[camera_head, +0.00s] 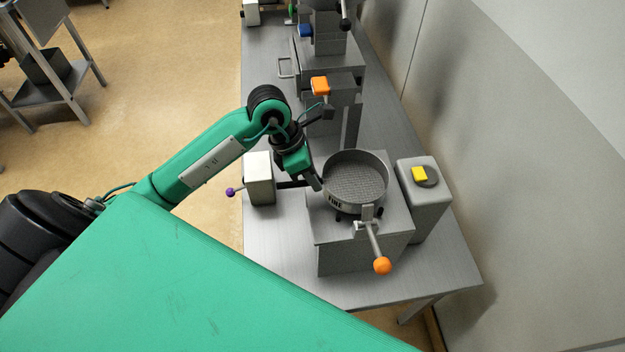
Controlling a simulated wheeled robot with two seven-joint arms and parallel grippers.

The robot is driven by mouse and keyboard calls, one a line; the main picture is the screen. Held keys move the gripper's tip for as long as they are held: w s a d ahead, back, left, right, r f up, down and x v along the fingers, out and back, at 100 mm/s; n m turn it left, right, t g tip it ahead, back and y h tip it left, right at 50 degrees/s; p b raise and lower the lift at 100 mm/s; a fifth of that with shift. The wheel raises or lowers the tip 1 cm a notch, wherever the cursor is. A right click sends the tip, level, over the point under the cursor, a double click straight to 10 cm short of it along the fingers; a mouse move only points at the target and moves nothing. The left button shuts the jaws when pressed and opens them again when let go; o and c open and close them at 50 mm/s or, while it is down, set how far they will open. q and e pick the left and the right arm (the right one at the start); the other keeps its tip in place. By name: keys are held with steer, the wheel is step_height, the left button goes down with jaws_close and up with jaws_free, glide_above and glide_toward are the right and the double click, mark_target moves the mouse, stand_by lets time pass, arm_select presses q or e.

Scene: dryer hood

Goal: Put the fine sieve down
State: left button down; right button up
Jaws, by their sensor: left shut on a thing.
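The fine sieve (355,180) is a round grey metal pan with a mesh floor and a dark label on its near-left wall. It sits level over a grey block-shaped stand (345,260) on the metal bench; whether it rests fully on the stand is hard to tell. My left gripper (317,182) is at the sieve's left rim, pointing down, and is shut on it; the fingertips are partly hidden. My right gripper is not in view.
A clamp lever with an orange knob (382,265) projects at the stand's front. A grey box with a yellow button (419,174) stands right, a white box (259,178) with a purple-knobbed rod left. A machine with an orange part (320,85) stands behind. The bench's front strip is clear.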

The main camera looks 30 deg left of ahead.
arm_select(q)
step_height(320, 180, down, 2)
steer(key=shift+f, duration=0.15)
steer(key=c, duration=1.4)
jaws_free()
steer(key=shift+a+r, duration=0.3)
steer(key=shift+r, duration=0.2)
steer(key=b+v, duration=0.3)
steer(key=v, duration=0.8)
steer(key=shift+f, duration=0.1)
steer(key=shift+s, duration=0.1)
